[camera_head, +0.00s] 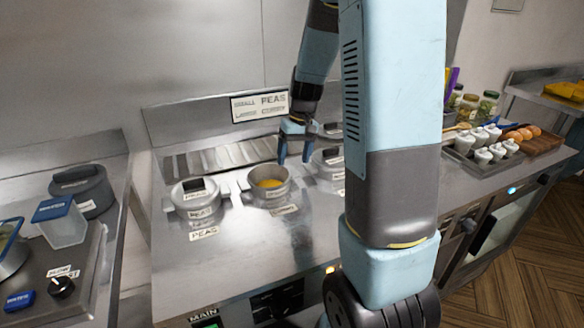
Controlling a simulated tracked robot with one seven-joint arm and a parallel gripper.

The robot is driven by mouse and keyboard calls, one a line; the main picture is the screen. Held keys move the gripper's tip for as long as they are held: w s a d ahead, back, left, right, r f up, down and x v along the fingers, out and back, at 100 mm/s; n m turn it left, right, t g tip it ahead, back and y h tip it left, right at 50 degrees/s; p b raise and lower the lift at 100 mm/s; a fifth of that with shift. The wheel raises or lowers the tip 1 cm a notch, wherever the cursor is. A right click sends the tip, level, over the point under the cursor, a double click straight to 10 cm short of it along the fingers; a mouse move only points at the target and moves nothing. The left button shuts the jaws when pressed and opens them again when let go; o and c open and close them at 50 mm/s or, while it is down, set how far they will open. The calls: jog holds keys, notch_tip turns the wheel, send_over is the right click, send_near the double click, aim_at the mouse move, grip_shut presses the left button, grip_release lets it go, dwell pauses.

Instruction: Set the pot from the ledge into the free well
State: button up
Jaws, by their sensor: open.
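Several pots stand on the steel range top (240,255). A lidded pot (196,208) is at the left, with labels on and in front of it that read like "PEAS". An open pot (268,197) with yellow contents is in the middle, a label before it. Another lidded pot (327,171) is to the right, partly hidden by my arm. My gripper (294,159) points down, open and empty, behind and above the right side of the open pot. I see no contact. I cannot tell which pot is on the ledge; no free well shows clearly.
A dark lidded pot (82,192), a clear blue-lidded container (60,226) and a knob (62,287) are at the left. A sign (260,106) stands at the back. A tray of white jars (462,154) is at the right. The front middle of the range is clear.

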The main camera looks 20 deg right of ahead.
notch_tip(320, 180, up, 9)
jog(key=d, duration=0.1)
jog(key=s+a+r+t, duration=0.2)
jog(key=s+r, duration=0.1)
jog(key=s, duration=0.4)
jog(key=s+a+r+t+h, duration=0.1)
jog(key=s+a+r, duration=0.2)
jog(key=s, duration=0.5)
jog(key=s+a+r+t+h, duration=0.1)
jog(key=s+a+r+t, duration=0.1)
jog(key=s, duration=0.6)
jog(key=shift+a+r+t, duration=0.25)
jog(key=shift+r+t, duration=0.05)
jog(key=shift+r, duration=0.6)
